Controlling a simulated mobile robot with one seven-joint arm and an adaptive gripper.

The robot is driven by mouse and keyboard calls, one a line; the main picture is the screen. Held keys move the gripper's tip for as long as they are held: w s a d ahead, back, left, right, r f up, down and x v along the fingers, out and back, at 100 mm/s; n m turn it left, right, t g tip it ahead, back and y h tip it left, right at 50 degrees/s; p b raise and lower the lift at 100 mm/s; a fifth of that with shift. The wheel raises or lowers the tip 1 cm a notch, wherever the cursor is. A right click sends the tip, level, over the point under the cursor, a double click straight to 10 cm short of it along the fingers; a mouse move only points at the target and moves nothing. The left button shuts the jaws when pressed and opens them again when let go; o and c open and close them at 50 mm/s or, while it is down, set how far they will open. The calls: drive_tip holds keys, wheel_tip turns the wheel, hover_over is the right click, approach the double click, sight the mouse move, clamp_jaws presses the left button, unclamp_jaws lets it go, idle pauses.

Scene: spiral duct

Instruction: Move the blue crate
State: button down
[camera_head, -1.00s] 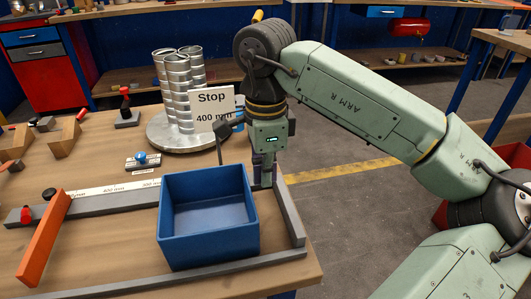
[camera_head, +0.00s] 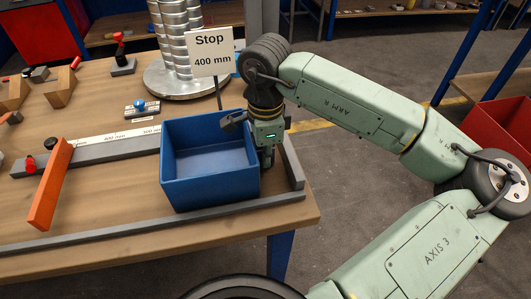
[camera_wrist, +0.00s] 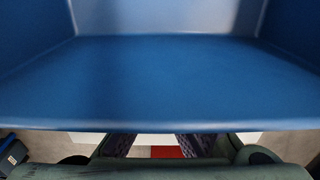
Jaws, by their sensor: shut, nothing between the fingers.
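The blue crate (camera_head: 205,185) is an open, empty box, upright on the wooden bench inside a frame of grey bars. My gripper (camera_head: 267,160) is at the crate's right side, pointing down, partly hidden behind the crate's right wall. It is shut with nothing held. In the wrist view the crate (camera_wrist: 160,85) fills most of the picture. The dark fingers (camera_wrist: 158,146) show below its near edge. Whether they touch the crate wall, I cannot tell.
A grey bar (camera_head: 290,165) runs along the right, another (camera_head: 130,229) along the front. An orange bar (camera_head: 50,185) lies across the scale rail at left. The "Stop 400 mm" sign (camera_head: 212,52) stands behind the crate, near the silver spiral duct (camera_head: 183,45).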

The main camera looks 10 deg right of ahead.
sight(190, 171)
drive_tip(key=a+b, duration=0.7)
drive_tip(key=a, duration=0.8)
drive_tip(key=shift+a, duration=0.8)
drive_tip(key=shift+r, duration=0.15)
